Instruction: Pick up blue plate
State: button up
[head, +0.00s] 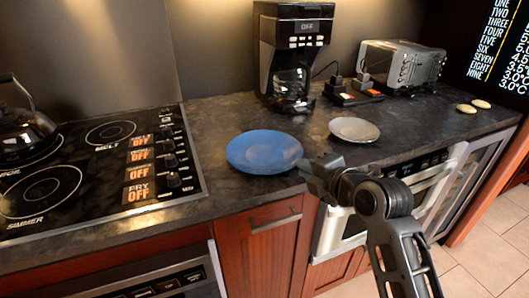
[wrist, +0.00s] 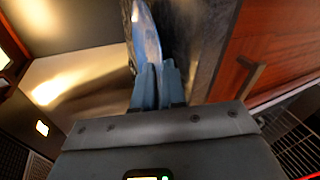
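The blue plate (head: 264,150) lies on the dark countertop, close to its front edge, right of the stove. My gripper (head: 313,172) is at the plate's right front rim, with the arm reaching in from the lower right. In the wrist view the plate (wrist: 147,36) shows nearly edge-on beyond the fingertips. The two fingers of my gripper (wrist: 156,70) are close together, and the plate's rim runs in between them. The gripper looks shut on the rim. The exact contact is partly hidden by the fingers.
A pale plate (head: 354,130) lies right of the blue plate. A coffee maker (head: 291,55) stands behind, with a toaster (head: 402,65) farther right. The stove (head: 95,165) is at left. A wooden cabinet with a handle (head: 276,224) is below the counter (head: 215,125).

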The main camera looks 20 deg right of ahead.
aim_at(293, 163)
jog(key=shift+p+x, duration=0.55)
jog(key=shift+x, duration=1.85)
jog(key=shift+a, duration=0.2)
jog(key=shift+c, duration=0.2)
grip_shut()
jog(key=shift+r, duration=0.1)
